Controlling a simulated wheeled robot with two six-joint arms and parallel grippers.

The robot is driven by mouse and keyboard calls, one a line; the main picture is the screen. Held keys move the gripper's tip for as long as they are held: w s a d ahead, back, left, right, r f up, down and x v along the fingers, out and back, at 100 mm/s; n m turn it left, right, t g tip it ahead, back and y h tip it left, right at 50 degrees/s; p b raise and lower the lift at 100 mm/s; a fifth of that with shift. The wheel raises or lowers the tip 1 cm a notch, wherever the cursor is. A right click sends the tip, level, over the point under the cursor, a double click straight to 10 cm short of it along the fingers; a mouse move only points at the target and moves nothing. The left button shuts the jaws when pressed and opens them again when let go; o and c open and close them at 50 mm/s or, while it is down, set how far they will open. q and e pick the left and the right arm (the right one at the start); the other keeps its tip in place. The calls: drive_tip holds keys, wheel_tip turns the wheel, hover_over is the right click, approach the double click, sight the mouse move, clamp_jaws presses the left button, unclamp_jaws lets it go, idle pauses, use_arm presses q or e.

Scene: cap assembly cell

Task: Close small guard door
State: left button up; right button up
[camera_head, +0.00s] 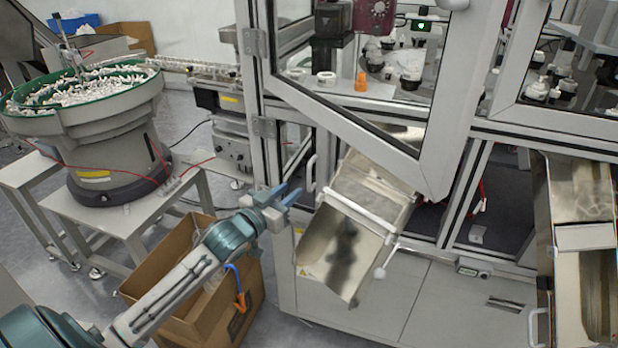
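The small guard door (458,100) is a grey metal frame with a clear pane, in the upper middle of the head view. It stands open, swung out from the machine on hinges at its left side, with its lower right corner above the metal chute. My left gripper (290,193) is left of the chute and below the door, apart from both. Its two blue-grey fingers look parted, with nothing between them. My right gripper is not in view.
A metal chute (335,250) with a white bar juts out below the door. A second chute (583,236) is at the right. A cardboard box (247,290) stands beneath my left arm. A bowl feeder (110,125) with white parts is at the left.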

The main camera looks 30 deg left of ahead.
sight(308, 177)
use_arm(q)
drive_tip(key=w, duration=0.6)
drive_tip(key=w+d, duration=0.1)
drive_tip(key=w, duration=0.1)
drive_tip(key=shift+w+d, duration=0.1)
drive_tip(key=shift+w, duration=0.3)
clamp_jaws()
